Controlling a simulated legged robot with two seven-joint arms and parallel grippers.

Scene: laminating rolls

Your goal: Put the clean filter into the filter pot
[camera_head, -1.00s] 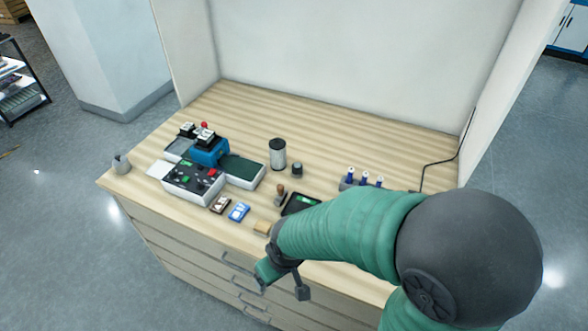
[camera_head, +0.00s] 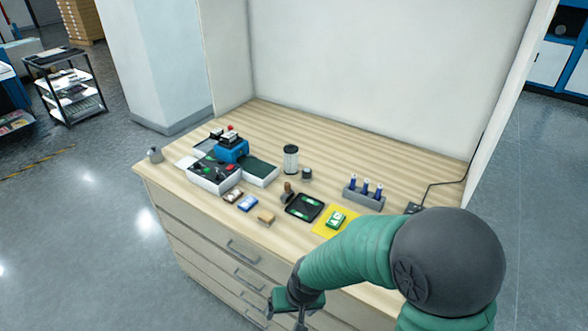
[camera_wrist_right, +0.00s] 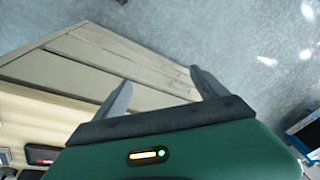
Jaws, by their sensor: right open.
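A pale upright cylinder with a dark top (camera_head: 291,159) stands mid-bench; it looks like a filter or its pot, but I cannot tell which. A small dark round pot (camera_head: 307,173) stands just right of it. I cannot tell which of these is the filter pot. My right gripper (camera_head: 288,313) hangs in front of the drawers, below the bench top and apart from these things. In the right wrist view its fingers (camera_wrist_right: 161,78) are spread with nothing between them. My left gripper is out of view.
A blue and grey machine (camera_head: 230,152) stands at the bench's left. A holder with blue bottles (camera_head: 363,197), a black tray (camera_head: 304,207), a yellow mat (camera_head: 330,221), a tan block (camera_head: 266,217) and small packs (camera_head: 247,203) lie rightward and forward. Walls close the back. The back middle is clear.

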